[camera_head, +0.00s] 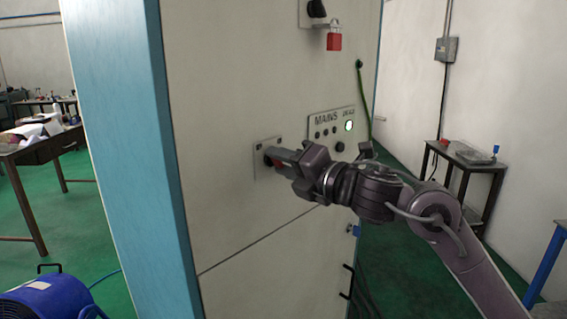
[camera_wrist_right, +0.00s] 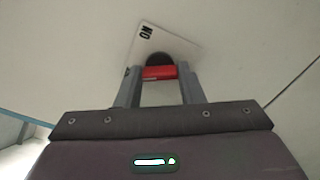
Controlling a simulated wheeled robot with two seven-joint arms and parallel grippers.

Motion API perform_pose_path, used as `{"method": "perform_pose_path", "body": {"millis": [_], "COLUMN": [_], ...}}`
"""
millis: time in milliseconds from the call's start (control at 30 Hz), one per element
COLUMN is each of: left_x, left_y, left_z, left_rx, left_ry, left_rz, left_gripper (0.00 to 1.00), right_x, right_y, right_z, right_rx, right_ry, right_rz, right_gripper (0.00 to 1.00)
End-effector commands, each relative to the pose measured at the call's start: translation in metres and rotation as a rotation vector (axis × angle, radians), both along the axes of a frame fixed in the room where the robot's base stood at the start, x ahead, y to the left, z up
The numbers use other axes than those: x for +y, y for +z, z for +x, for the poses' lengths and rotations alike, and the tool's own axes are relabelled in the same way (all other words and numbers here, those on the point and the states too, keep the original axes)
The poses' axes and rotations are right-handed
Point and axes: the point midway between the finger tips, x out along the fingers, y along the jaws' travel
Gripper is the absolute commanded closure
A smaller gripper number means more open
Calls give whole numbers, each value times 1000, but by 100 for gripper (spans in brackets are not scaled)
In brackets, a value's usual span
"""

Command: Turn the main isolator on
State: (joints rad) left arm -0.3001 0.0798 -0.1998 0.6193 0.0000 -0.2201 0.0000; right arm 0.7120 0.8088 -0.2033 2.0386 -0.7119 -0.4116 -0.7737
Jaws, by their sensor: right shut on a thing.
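The main isolator is a red handle on a black round base with a pale plate (camera_head: 260,150) on the cabinet front. In the right wrist view the red handle (camera_wrist_right: 160,72) lies between the two fingers of my right gripper (camera_wrist_right: 158,88), which is shut on it. The plate (camera_wrist_right: 172,38) shows the word ON near its upper left corner. In the head view my right gripper (camera_head: 275,157) reaches the plate from the right and hides most of the handle. My left gripper is in neither view.
A red padlock (camera_head: 334,41) hangs from a switch above. A blue machine (camera_head: 45,300) stands on the floor at lower left. A small table (camera_head: 470,160) stands at right.

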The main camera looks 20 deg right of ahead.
Motion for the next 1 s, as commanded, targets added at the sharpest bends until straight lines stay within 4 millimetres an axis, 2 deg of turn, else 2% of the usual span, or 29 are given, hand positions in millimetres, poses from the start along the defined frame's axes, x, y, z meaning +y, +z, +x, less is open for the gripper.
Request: {"method": "perform_pose_path", "body": {"millis": [367, 1000], "left_x": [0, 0], "left_y": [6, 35], "left_z": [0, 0], "left_rx": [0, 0], "left_ry": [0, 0], "left_rz": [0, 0], "left_gripper": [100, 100], "right_x": [0, 0], "right_y": [1, 2], "right_z": [0, 0], "right_rx": [60, 342], "right_ry": [-1, -1], "right_rz": [110, 615], "right_gripper": [88, 88]}}
